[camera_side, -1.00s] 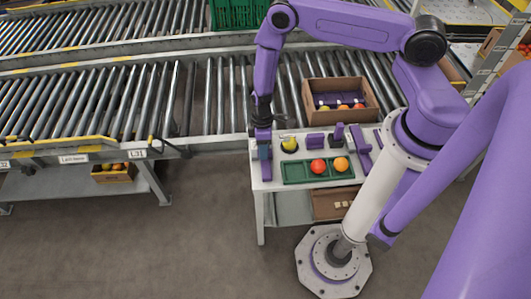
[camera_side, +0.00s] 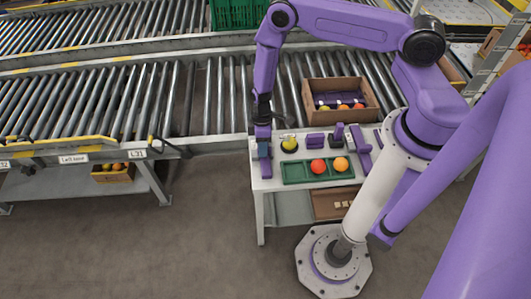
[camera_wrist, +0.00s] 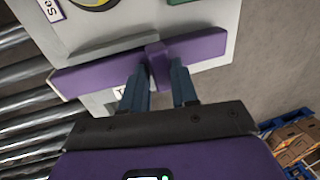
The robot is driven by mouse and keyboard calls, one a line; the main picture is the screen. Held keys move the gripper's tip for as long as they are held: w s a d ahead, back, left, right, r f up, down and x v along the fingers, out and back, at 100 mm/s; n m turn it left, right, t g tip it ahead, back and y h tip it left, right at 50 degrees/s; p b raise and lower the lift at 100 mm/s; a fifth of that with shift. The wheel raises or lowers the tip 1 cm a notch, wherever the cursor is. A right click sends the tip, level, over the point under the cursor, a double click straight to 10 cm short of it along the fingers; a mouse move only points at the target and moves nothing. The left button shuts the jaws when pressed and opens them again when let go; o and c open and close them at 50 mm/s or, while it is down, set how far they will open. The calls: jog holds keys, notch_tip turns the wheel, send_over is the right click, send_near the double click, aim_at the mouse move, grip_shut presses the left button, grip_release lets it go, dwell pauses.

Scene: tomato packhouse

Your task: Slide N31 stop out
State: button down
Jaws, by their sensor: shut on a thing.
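The stop is a purple bar (camera_wrist: 200,46) with a raised ridge across its middle, lying along the pale bench end in the wrist view. My gripper (camera_wrist: 158,70) has its two blue fingers on either side of that ridge and is shut on it. In the side view my gripper (camera_side: 264,150) points down at the bench's left end, with a bit of the purple bar (camera_side: 266,170) below it. A white label by the fingers is mostly covered, so I cannot read N31.
The bench (camera_side: 257,185) carries a green tray (camera_side: 298,172) with a red and an orange fruit, a yellow round piece (camera_side: 290,144) and purple blocks. A cardboard box (camera_side: 367,118) stands behind. Roller conveyors (camera_side: 110,95) lie at back and left.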

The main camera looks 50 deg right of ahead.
jog(key=shift+w+d+f, duration=0.3)
jog(key=shift+w+d, duration=0.15)
jog(key=shift+d, duration=0.1)
jog(key=shift+w+d+f, duration=0.3)
jog(key=shift+w+d, duration=0.1)
jog(key=shift+d, duration=0.1)
dwell(2.0)
jog(key=c, duration=1)
grip_release()
jog(key=shift+c, duration=0.2)
jog(key=shift+w+d, duration=0.25)
jog(key=shift+r, duration=0.15)
jog(key=shift+v, duration=2.2)
jog(key=shift+d, duration=0.15)
